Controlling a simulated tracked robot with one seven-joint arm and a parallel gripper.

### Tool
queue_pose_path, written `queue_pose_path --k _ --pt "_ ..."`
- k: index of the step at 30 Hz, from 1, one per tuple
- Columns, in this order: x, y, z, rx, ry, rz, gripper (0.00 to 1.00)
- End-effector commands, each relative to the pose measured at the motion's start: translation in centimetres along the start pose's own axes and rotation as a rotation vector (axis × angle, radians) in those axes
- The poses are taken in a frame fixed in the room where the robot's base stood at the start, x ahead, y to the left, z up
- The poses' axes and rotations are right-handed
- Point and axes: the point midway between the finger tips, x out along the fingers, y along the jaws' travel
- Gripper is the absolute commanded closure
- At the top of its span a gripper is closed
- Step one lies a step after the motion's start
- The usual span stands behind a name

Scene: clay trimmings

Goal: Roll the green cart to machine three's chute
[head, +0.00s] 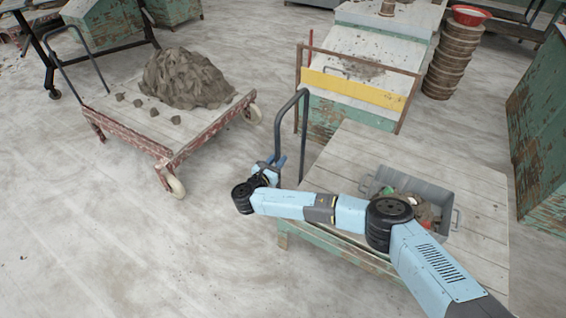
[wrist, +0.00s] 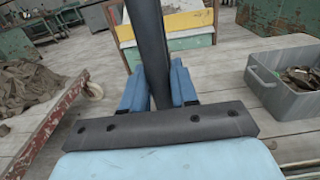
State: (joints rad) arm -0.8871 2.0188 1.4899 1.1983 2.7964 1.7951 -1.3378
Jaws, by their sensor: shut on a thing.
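The green cart (head: 335,150) is a low plank-topped cart with worn green edges, at the centre right of the head view. Its dark push handle (head: 306,120) rises at its far left side and shows as a thick dark bar in the wrist view (wrist: 149,35). My gripper (head: 276,164) is shut on a post of this handle; its blue fingers (wrist: 158,88) sit on both sides of the bar. A sloping pale chute with a yellow board (head: 352,88) stands just behind the cart. I see no number on it, so I cannot tell which machine it is.
A grey tub (head: 378,180) with scraps rides on the green cart. A red cart (head: 165,150) with a clay heap (head: 188,78) stands to the left. Stacked round pans (head: 452,60) stand at the back, and a green cabinet (head: 540,140) at right. Front-left floor is clear.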

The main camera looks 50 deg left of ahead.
Motion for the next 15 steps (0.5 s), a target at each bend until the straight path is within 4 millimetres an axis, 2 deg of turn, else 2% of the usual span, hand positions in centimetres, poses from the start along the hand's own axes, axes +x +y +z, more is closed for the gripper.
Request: queue_pose_path --k 9,15 --pt "-0.1 2.7 0.1 0.000 0.000 0.002 1.00" --pt "-0.1 3.6 0.1 0.001 0.001 0.001 1.00"
